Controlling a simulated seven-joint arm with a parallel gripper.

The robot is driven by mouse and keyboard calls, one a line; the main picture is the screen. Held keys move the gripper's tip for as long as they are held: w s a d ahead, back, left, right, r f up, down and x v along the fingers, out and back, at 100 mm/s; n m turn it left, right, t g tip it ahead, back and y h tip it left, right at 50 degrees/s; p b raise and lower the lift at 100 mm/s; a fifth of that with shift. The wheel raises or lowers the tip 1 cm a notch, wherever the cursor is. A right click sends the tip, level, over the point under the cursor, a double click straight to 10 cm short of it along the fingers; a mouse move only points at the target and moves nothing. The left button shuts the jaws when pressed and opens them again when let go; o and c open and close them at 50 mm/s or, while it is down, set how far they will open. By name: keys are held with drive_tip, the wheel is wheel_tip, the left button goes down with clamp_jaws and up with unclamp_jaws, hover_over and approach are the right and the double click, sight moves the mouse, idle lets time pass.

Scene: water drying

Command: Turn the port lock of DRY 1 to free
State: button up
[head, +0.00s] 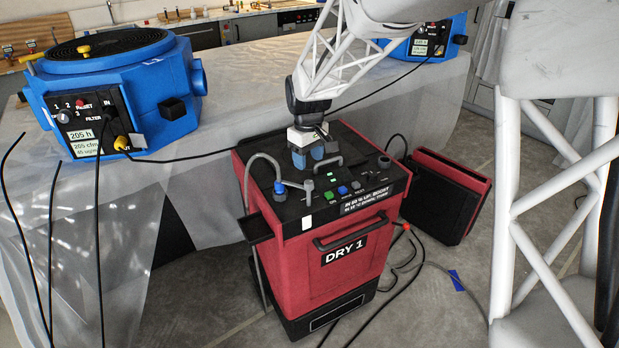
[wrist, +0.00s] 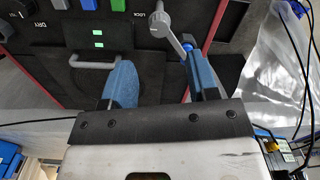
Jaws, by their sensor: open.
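DRY 1 (head: 335,265) is a red cabinet with a black top panel, in the middle of the head view. Its port lock (head: 309,188) is a grey lever with an upright knob, reaching from the blue hose port (head: 280,187) on the panel's left. In the wrist view the lever (wrist: 161,24) shows at the top, its knob beside a LOCK label (wrist: 147,4); its pivot end is partly hidden by the right finger. My gripper (head: 309,158) is open and empty above the panel, behind the lever. In the wrist view its blue fingers (wrist: 156,66) stand apart, with the knob beyond their tips.
A grey bail handle (head: 328,161) stands close to my fingers. Coloured buttons (head: 342,190) line the panel's front, and a grey hose (head: 262,157) arches at its left. A blue machine (head: 115,85) stands on the draped table, and a red-edged panel (head: 447,195) leans at right.

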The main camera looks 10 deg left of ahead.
sight(308, 182)
drive_tip(key=shift+f, duration=0.1)
idle(0.3)
drive_tip(key=shift+f, duration=3.75)
clamp_jaws()
